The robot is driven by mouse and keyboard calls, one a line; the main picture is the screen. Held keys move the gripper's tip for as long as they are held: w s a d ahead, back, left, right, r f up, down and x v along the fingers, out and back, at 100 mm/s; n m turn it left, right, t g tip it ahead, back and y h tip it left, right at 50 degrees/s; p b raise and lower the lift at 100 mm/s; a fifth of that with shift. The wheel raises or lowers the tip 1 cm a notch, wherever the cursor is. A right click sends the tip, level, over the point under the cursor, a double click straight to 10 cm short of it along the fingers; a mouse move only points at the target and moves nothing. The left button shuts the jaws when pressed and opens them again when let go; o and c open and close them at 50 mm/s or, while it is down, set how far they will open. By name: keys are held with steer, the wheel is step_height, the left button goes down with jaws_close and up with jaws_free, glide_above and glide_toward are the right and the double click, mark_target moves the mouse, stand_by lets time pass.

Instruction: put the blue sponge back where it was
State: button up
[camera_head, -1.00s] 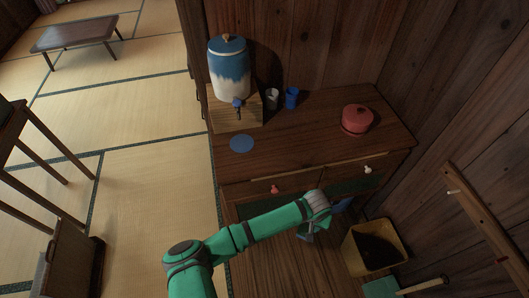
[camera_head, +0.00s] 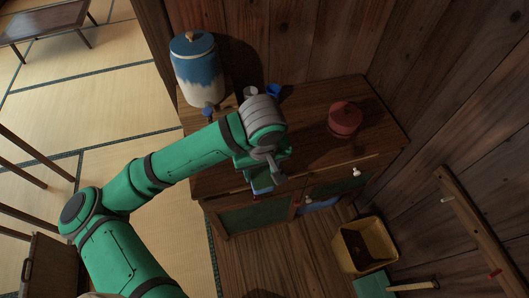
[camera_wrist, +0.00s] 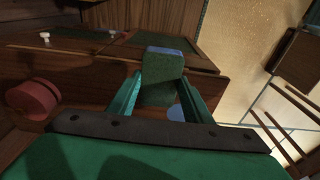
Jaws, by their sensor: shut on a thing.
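The blue sponge (camera_wrist: 165,82) sits between the two fingers of my gripper (camera_wrist: 163,88) in the wrist view, showing a dark green face and a bluish far end. In the head view its blue part (camera_head: 262,187) shows below my gripper (camera_head: 264,176), in front of the cabinet's front edge. My gripper is shut on it and holds it in the air. A round blue disc (camera_wrist: 176,113) on the cabinet top is partly seen past the fingers; my arm hides it in the head view.
The wooden cabinet (camera_head: 305,128) carries a blue-and-white jar (camera_head: 194,72), a grey cup (camera_head: 250,92), a blue cup (camera_head: 273,90) and a red lidded pot (camera_head: 345,119). A yellow bin (camera_head: 364,246) stands on the floor at right. A blue item (camera_head: 320,205) shows low at the cabinet front.

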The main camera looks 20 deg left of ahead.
steer(key=w+a+f, duration=0.1)
steer(key=w+f, duration=0.2)
steer(key=w, duration=0.1)
steer(key=w+a+f, duration=0.1)
steer(key=w+f, duration=0.2)
steer(key=w, duration=0.1)
steer(key=w+a+f, duration=0.1)
steer(key=w+f, duration=0.2)
steer(key=w, duration=0.1)
steer(key=shift+w+a+f, duration=0.15)
steer(key=shift+a, duration=0.15)
steer(key=shift+w+f, duration=0.2)
steer(key=shift+f, duration=0.1)
steer(key=shift+a+f, duration=0.1)
steer(key=shift+f, duration=1.35)
steer(key=shift+f, duration=0.1)
steer(key=o, duration=1.1)
step_height(320, 180, up, 12)
steer(key=s, duration=0.1)
steer(key=shift+s+d, duration=0.15)
steer(key=shift+d, duration=0.3)
